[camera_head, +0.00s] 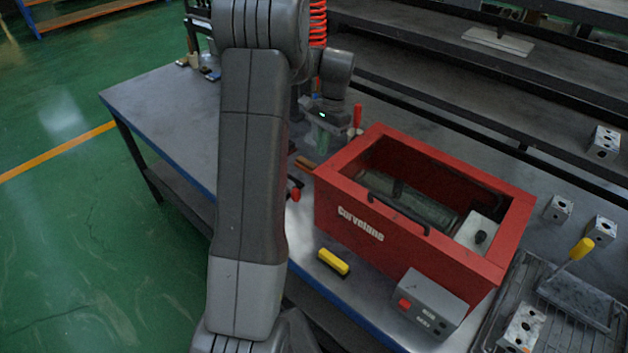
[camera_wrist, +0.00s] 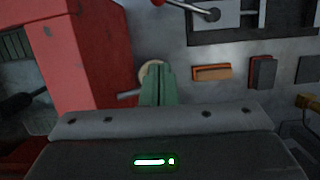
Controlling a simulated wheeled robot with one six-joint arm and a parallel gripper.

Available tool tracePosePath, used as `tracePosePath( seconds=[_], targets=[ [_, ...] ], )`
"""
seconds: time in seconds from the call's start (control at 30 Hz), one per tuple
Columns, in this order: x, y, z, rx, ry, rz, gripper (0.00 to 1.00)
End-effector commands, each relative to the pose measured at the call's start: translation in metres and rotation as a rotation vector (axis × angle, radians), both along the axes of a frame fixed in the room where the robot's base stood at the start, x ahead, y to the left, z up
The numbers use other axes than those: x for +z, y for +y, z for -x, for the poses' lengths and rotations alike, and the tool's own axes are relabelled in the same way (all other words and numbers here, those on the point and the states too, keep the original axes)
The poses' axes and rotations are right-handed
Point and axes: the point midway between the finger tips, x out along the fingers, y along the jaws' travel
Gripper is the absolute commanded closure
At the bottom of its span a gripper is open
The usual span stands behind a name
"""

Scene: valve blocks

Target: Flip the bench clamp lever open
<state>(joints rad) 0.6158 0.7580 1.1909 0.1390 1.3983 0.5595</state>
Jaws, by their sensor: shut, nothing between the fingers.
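My gripper (camera_head: 323,140) is over the bench just behind the left end of the red box, pointing down. Its green fingers (camera_wrist: 158,84) are together and hold nothing. A red-handled part (camera_head: 295,193), which looks like the clamp lever, is at the bench's front edge, partly hidden by my arm. In the wrist view a metal lever with a ball end (camera_wrist: 211,14) shows at the top, apart from my fingers. A pale round piece with a grey rod (camera_wrist: 128,95) is close beside the fingers; I cannot tell whether they touch.
The red box (camera_head: 335,205) stands right of my gripper, with a grey control box (camera_head: 427,303) and yellow-black piece (camera_head: 333,262) in front. An upright red handle (camera_head: 357,115) is behind it. The bench's left part (camera_head: 165,100) is mostly clear.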

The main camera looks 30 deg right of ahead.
Motion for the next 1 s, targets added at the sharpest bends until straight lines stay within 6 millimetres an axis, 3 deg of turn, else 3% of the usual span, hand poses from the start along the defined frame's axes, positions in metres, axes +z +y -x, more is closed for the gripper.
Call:
tracePosePath(
  seconds=[0.37, 0.57, 0.9, 1.0],
  targets=[
    [-0.003, 0.001, 0.000, 0.000, 0.001, -0.001, 1.00],
    [-0.030, 0.008, 0.003, 0.001, 0.004, -0.004, 1.00],
    [-0.100, 0.025, 0.010, 0.001, 0.005, -0.002, 1.00],
    [-0.094, 0.041, 0.015, 0.002, 0.000, 0.000, 1.00]
  ],
)
